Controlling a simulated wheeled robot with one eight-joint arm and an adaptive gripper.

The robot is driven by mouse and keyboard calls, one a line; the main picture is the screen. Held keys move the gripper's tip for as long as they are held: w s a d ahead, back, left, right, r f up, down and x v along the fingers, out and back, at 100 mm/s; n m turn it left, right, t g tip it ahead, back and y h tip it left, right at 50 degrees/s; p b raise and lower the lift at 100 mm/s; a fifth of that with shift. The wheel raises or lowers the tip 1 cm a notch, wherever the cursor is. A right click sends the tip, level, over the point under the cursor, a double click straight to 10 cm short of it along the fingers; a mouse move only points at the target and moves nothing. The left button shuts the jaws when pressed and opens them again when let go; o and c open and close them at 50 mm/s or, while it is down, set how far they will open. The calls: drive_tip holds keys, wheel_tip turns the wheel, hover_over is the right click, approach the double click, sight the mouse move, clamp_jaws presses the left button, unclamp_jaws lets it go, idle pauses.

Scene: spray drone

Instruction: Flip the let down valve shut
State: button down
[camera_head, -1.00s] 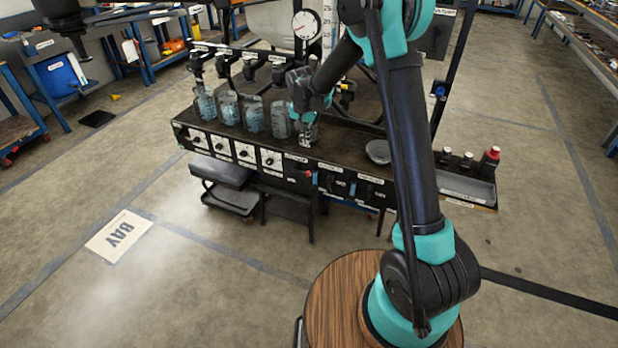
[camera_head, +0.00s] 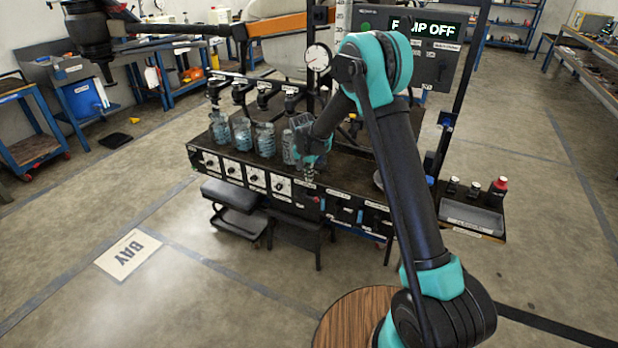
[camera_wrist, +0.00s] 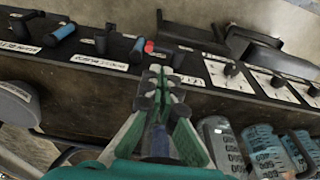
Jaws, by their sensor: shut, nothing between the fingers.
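The front panel (camera_wrist: 110,76) of the bench carries a row of labelled valves. A small valve lever with a red tip (camera_wrist: 148,46) lies just past my fingertips in the wrist view. Blue-handled levers (camera_wrist: 62,32) sit further left on the same panel. The labels are too small to read, so I cannot tell for sure which valve is the let down valve. My gripper (camera_wrist: 163,74) is shut and empty, its fingertips close to the red-tipped lever; contact is not clear. In the head view my gripper (camera_head: 309,176) hangs at the panel's upper front edge.
Clear jars (camera_head: 242,134) stand on the bench left of my gripper. White dial plates (camera_head: 255,177) line the panel's left part. A gauge (camera_head: 318,58) and a display ending in "OFF" (camera_head: 425,27) stand behind.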

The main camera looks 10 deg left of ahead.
drive_tip(key=f, duration=0.3)
drive_tip(key=w+f, duration=0.1)
drive_tip(key=f, duration=0.3)
drive_tip(key=w+f, duration=0.1)
drive_tip(key=f, duration=0.2)
drive_tip(key=shift+d+f, duration=0.3)
drive_tip(key=shift+d, duration=0.05)
